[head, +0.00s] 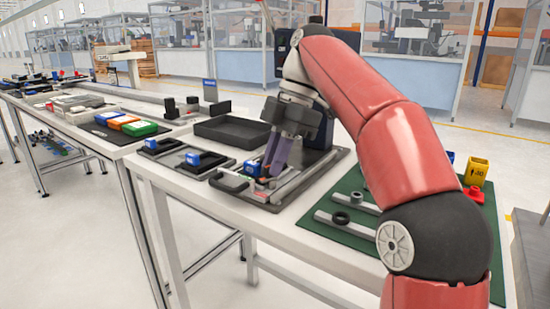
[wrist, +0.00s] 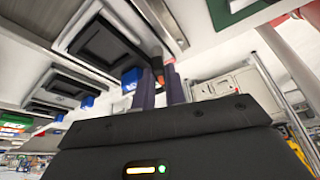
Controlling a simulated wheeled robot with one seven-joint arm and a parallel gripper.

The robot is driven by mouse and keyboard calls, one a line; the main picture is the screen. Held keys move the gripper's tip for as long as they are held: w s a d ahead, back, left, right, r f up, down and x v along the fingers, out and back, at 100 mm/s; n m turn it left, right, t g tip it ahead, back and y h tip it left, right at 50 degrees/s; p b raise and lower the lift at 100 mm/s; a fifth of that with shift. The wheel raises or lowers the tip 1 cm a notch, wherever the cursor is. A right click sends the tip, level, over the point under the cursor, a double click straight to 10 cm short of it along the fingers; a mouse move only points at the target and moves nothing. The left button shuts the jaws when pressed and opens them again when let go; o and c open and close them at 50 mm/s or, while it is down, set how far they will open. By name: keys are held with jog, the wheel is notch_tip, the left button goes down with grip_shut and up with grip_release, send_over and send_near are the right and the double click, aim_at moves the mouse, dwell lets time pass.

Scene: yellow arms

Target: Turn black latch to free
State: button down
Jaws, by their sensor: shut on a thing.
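My gripper (head: 270,170) points down over a grey fixture plate (head: 310,168) on the white table. In the wrist view its two purple fingers (wrist: 161,88) are close together, with a narrow gap. They are shut on a small dark part, the black latch (wrist: 157,63), at the fixture; the fingers hide most of it. A small red piece shows beside the fingertips. A blue block (head: 251,167) stands just left of the fingers, and it also shows in the wrist view (wrist: 130,76). Whether the latch is turned cannot be told.
A green mat (head: 345,229) with grey bars and rings lies to the right. A yellow block (head: 476,171) and a red part (head: 474,195) stand beyond my arm.

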jog(key=c, duration=1.4)
grip_release()
jog(key=shift+c, duration=0.2)
